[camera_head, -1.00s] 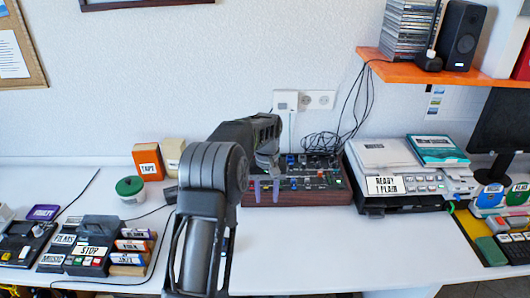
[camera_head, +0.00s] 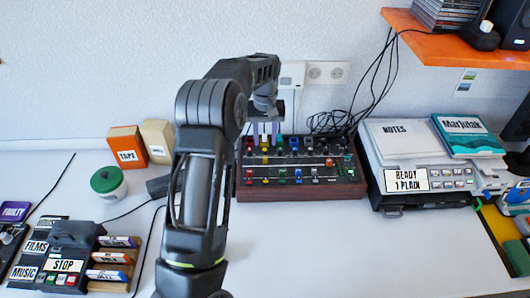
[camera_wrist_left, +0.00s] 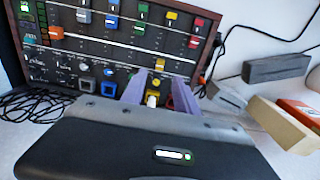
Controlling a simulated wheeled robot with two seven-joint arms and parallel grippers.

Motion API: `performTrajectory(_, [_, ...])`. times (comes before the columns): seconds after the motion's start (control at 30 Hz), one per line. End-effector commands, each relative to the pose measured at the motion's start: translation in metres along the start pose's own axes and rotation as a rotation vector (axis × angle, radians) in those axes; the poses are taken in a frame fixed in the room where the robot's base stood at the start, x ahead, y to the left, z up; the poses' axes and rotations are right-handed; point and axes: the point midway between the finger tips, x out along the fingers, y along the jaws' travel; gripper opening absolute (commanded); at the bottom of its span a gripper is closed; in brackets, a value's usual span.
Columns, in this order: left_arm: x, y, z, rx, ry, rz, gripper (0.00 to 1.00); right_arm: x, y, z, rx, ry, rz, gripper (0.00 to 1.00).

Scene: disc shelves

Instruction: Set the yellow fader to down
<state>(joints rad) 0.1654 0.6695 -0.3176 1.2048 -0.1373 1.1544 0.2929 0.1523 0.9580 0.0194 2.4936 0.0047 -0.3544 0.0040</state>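A control panel (camera_head: 345,188) with a dark wooden front stands by the wall, with rows of coloured caps. Yellow caps show near its back left (camera_head: 265,149) and in its front row (camera_head: 265,181); I cannot tell for certain which is the yellow fader. My left gripper (camera_head: 265,134) points down over the panel's back left part. In the left wrist view its two purple fingers (camera_wrist_left: 160,95) stand apart, with a yellow piece (camera_wrist_left: 155,83) with a pale tip between them. I cannot tell whether they touch it. My right gripper is out of view.
A device with a "READY 1 PLAIN" label (camera_head: 408,181) stands right of the panel. Cables (camera_head: 335,122) lie behind it. A green-lidded jar (camera_head: 106,180) and a "TAPE" box (camera_head: 127,148) are at left. The table front right of my arm is clear.

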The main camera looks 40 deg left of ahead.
Motion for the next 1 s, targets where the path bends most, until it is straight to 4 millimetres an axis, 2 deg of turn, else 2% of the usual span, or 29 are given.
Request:
performTrajectory(0.17, [0.01,0.0,0.001,0.0,-0.003,-0.001,0.36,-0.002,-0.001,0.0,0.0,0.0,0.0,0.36])
performTrajectory(0.6, [0.071,-0.001,0.001,0.0,-0.003,-0.002,0.36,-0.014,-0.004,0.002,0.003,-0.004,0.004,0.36])
performTrajectory(0.73, [0.077,-0.001,0.0,-0.001,-0.001,-0.001,0.36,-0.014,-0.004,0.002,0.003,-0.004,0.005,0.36])
performTrajectory(0.97, [0.078,-0.001,0.0,-0.001,0.0,0.0,0.36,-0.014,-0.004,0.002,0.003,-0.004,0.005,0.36])
performTrajectory(1.0, [0.078,-0.001,0.0,-0.001,0.0,0.0,0.34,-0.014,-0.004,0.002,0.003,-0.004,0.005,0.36])
